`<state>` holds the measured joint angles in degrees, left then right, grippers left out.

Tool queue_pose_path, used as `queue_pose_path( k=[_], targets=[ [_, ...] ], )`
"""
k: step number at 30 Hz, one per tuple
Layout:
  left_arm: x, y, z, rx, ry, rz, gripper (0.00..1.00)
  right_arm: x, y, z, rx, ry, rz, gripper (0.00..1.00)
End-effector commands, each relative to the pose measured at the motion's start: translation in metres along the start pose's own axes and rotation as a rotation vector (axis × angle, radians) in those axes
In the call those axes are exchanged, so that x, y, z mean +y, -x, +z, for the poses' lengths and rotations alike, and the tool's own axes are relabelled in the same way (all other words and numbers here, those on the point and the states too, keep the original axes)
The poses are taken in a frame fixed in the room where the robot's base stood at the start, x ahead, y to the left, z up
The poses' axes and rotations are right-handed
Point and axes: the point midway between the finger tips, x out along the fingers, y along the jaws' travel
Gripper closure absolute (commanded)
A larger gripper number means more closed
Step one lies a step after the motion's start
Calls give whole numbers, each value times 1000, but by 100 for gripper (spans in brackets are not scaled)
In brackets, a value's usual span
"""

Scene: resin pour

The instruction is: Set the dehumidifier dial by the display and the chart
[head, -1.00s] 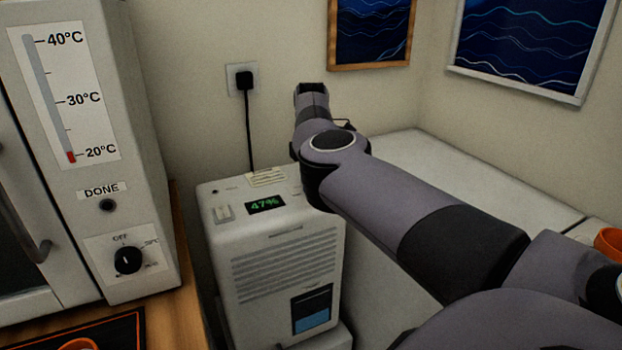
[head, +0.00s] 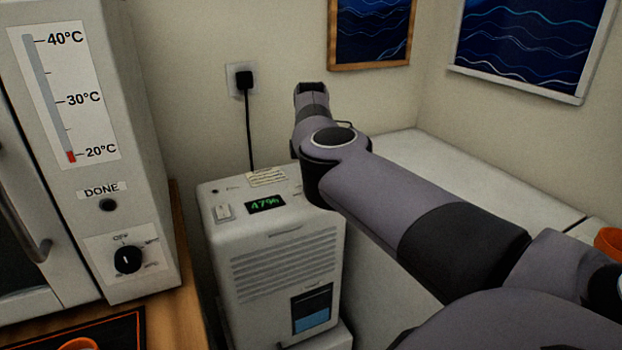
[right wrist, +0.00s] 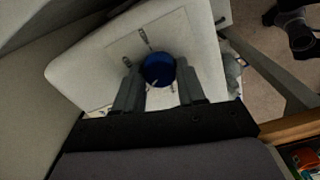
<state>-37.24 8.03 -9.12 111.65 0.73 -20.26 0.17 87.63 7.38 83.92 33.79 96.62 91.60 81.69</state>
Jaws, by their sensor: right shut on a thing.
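The white dehumidifier (head: 280,265) stands on the floor beside the bench. Its green display (head: 265,204) reads 47%. A small paper label (head: 267,178) lies on its top near the back; I cannot read it. In the right wrist view a round blue dial (right wrist: 158,69) sits on the white top of the unit, with marks around it. My right gripper (right wrist: 159,82) is shut on the dial, one finger on each side. My left gripper is not in view.
A white oven (head: 120,170) with a temperature scale, a DONE lamp and a black knob (head: 128,259) stands at the left on a wooden bench. A plug and cord (head: 246,85) run down the wall. A white surface (head: 450,180) lies behind my right arm.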

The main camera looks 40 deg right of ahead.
Motion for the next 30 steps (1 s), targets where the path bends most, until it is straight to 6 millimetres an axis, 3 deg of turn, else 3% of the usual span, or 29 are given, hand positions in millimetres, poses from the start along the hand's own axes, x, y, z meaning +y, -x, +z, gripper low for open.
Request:
queue_pose_path(
  k=[1,3,14,24,30],
  targets=[
    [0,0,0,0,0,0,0,1,1,1,-2,-1,3,54],
    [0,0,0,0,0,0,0,1,1,1,-2,-1,3,35],
    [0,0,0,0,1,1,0,0,6,0,0,0,2,35],
    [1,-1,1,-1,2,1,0,1,58,1,0,0,4,35],
    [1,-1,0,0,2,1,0,0,72,1,-1,-1,2,35]
  ],
)
